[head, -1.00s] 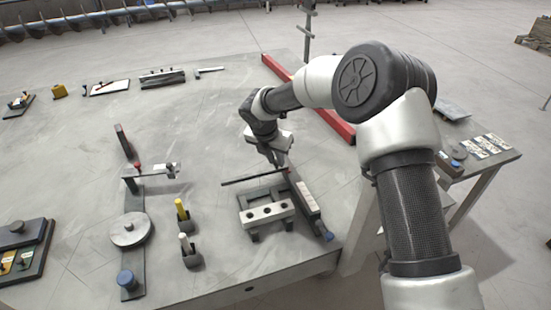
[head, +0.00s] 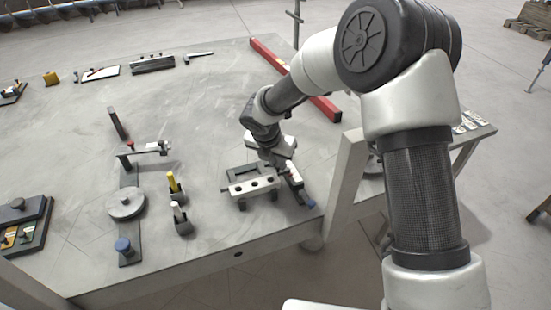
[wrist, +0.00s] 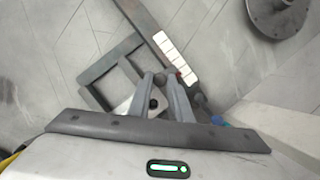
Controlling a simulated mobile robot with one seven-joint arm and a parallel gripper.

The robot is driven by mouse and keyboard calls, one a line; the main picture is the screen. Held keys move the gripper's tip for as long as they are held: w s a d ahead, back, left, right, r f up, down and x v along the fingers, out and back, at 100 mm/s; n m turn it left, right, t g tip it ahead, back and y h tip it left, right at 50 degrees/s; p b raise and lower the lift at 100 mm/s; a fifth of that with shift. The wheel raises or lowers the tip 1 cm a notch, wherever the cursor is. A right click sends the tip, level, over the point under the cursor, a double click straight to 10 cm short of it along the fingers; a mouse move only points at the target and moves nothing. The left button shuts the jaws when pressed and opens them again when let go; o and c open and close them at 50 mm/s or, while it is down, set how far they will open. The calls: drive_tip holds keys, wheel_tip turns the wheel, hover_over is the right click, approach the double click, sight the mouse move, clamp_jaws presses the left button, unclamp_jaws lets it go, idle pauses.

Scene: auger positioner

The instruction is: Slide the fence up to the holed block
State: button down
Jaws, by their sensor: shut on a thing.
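The pale holed block (head: 254,186) sits on the near side of a dark open frame in the head view. In the wrist view the block (wrist: 153,103) is partly hidden behind my fingers. The fence looks like the thin dark bar (wrist: 112,56) across the frame's far side, apart from the block; in the head view it is hard to separate from the frame. My gripper (wrist: 165,78) is low beside the rail. Its fingers are shut on part of the fence, with the grip itself mostly hidden.
A dark rail with a white scale (wrist: 176,56) and a blue end knob (head: 312,204) runs beside the frame. A yellow-topped piece (head: 172,182) and a round disc fixture (head: 126,203) stand to the left. A red beam (head: 295,78) lies behind.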

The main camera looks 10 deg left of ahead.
drive_tip(key=c, duration=1.6)
unclamp_jaws()
drive_tip(key=p+v, duration=0.3)
drive_tip(key=v, duration=1.4)
drive_tip(key=shift+a+r, duration=0.1)
drive_tip(key=shift+r, duration=0.1)
drive_tip(key=s+d+r+m+h+p, duration=0.15)
drive_tip(key=s+d+r+m, duration=0.25)
drive_tip(key=d+r+m, duration=0.45)
drive_tip(key=s+d+r+m+p, duration=0.35)
drive_tip(key=d+r+m, duration=0.4)
drive_tip(key=d, duration=0.25)
drive_tip(key=s+d+r+m+p, duration=0.1)
drive_tip(key=s+d+m, duration=0.1)
drive_tip(key=s+m, duration=0.2)
drive_tip(key=s+d+r+m+y+p, duration=0.1)
drive_tip(key=s+d+r+m, duration=0.1)
drive_tip(key=s+m, duration=0.3)
drive_tip(key=s+d+r+m+t+y+p, duration=0.1)
drive_tip(key=s+d+m, duration=0.2)
drive_tip(key=s+m, duration=0.2)
drive_tip(key=shift+s+d+r+m+y, duration=0.1)
drive_tip(key=shift+d+r+m+y, duration=0.1)
drive_tip(key=shift+m, duration=0.65)
drive_tip(key=shift+s+d+r+m+y, duration=0.1)
drive_tip(key=shift+d+m, duration=0.1)
drive_tip(key=shift+m, duration=0.65)
